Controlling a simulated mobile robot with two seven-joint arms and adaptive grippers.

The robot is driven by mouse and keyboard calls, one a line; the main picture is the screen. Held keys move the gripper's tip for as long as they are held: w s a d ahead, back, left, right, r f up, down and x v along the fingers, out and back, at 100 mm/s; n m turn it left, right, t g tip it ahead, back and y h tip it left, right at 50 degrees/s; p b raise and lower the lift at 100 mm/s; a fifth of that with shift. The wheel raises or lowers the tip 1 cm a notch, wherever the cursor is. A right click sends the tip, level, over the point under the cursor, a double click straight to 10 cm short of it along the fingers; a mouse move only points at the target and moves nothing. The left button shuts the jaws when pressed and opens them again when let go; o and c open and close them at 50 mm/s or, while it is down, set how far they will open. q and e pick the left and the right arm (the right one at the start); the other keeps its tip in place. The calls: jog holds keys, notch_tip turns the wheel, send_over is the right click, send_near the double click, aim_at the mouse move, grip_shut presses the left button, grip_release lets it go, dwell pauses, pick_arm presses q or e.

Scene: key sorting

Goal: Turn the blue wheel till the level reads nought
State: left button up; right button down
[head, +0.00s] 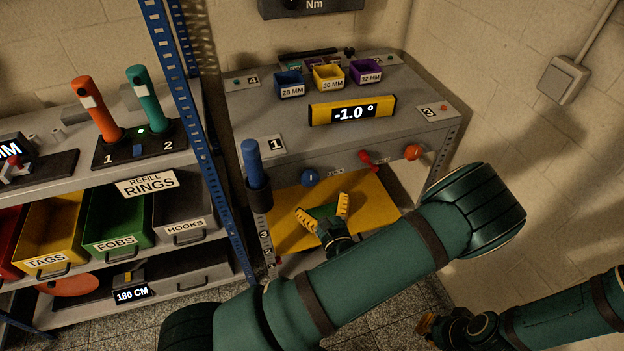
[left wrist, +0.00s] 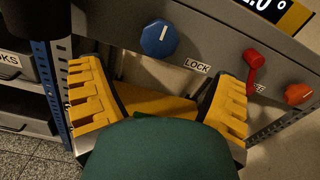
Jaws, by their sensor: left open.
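The blue wheel (head: 311,177) is a round knob on the front face of the grey bench. In the left wrist view the blue wheel (left wrist: 159,37) has a white mark pointing nearly straight up. The yellow level (head: 352,112) stands on the bench top and reads -1.0 °; only its corner (left wrist: 285,15) shows in the left wrist view. My left gripper (head: 323,206) is open and empty, below and apart from the wheel; in its wrist view the spread yellow fingers (left wrist: 160,82) are below the wheel. My right gripper (head: 430,325) is low at right, its jaws unclear.
Right of the wheel are a LOCK label (left wrist: 197,67), a red lever (head: 368,160) and an orange knob (head: 413,152). A blue-handled tool (head: 252,165) stands at the bench's left front corner. A yellow shelf (head: 380,211) lies below. A blue post (head: 188,105) and bin rack are left.

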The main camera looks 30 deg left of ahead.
aim_at(311, 181)
pick_arm(q)
jog(key=b+x, duration=0.1)
jog(key=x, duration=0.8)
jog(key=shift+w+a, duration=0.1)
jog(key=shift+a, duration=0.15)
jog(key=c, duration=1.2)
